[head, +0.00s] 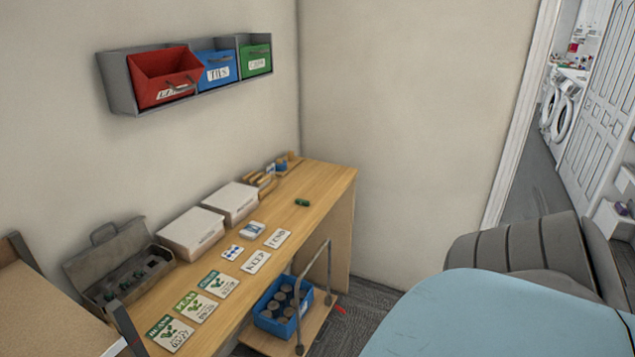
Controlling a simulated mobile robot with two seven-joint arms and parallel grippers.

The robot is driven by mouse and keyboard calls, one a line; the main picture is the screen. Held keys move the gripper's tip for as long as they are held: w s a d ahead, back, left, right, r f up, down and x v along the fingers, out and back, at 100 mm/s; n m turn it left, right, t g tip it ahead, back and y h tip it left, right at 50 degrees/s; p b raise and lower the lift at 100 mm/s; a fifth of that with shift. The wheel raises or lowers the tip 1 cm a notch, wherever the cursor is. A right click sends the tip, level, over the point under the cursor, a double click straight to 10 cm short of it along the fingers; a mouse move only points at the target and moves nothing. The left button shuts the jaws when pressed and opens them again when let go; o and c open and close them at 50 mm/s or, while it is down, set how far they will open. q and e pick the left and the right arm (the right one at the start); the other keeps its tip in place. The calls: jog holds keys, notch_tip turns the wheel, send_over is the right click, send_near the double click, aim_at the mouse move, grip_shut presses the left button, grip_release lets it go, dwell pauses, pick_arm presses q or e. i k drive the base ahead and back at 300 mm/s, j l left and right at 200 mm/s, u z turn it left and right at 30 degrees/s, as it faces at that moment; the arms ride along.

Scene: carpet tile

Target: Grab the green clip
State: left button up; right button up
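A small dark green object, which looks like the green clip (302,203), lies on the wooden table (322,186) towards its far right end. The table top around it is bare. It is small in the head view, so its exact shape is hard to tell. Neither of my grippers shows in this view.
White boxes (191,232), an open grey toolbox (120,267), seed packets (169,333) and cards (277,238) are on the table. A blue crate of cans (283,308) sits on a low cart in front. A light blue surface (480,318) fills the lower right.

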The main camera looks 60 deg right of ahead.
aim_at(304, 202)
jog(key=i+l+z, duration=0.1)
jog(key=z, duration=1.5)
jog(key=i+z, duration=0.25)
jog(key=i, duration=0.35)
jog(key=i+l, duration=0.4)
jog(key=i+l+u, duration=0.1)
jog(key=i+l, duration=0.35)
jog(key=l, duration=0.15)
jog(key=i+l, duration=0.4)
jog(key=l, duration=0.15)
jog(key=i+l, duration=0.4)
jog(key=l, duration=0.15)
jog(key=u, duration=0.05)
